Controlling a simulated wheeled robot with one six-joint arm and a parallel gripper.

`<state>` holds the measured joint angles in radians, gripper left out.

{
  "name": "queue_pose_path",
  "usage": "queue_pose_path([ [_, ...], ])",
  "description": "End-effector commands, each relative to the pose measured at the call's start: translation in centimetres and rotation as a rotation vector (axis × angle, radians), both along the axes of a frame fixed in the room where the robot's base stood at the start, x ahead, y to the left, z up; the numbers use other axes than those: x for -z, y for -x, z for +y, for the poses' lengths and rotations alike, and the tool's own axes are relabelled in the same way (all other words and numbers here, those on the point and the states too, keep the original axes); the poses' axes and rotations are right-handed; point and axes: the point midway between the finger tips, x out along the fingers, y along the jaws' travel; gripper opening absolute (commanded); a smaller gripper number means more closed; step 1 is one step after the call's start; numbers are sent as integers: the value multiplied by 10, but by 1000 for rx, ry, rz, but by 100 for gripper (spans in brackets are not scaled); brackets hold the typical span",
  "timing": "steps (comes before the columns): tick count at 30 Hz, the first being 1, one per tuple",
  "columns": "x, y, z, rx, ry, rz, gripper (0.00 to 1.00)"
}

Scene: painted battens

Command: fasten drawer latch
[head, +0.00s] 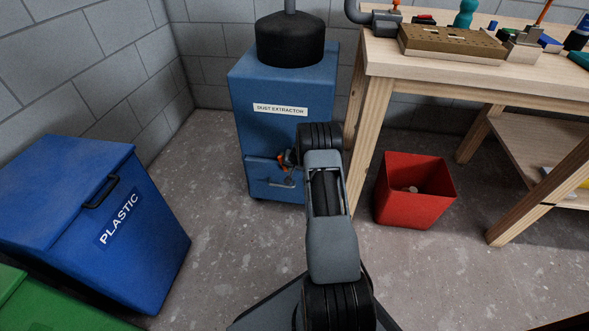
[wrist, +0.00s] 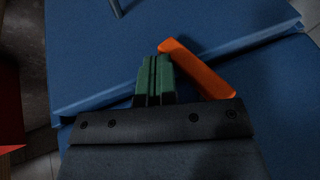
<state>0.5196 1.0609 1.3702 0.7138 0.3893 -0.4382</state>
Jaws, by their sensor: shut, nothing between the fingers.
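The blue dust extractor (head: 262,85) stands in the corner, with its drawer front (head: 264,186) low down and a handle (head: 282,183) on it. The orange latch (head: 281,160) shows above the drawer, partly hidden by my gripper (head: 291,158). In the wrist view the latch (wrist: 197,70) slants from the blue cabinet face up and left, its end over the drawer front (wrist: 100,55). My gripper's green fingers (wrist: 155,78) are shut and empty, just left of the latch. I cannot tell whether they touch it, or whether the drawer is fully closed.
A wooden workbench (head: 480,62) with tools stands at the right, and a red bin (head: 413,202) is on the floor by its leg. A blue plastic-waste bin (head: 80,215) and a green bin (head: 45,305) are at the left. Floor between is clear.

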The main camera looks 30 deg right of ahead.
Motion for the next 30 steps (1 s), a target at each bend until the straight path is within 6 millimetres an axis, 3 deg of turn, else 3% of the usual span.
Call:
queue_pose_path([
  [16, -1, -1, 0, 1, 2, -3, 0],
  [30, -16, 0, -1, 0, 3, -3, 0],
])
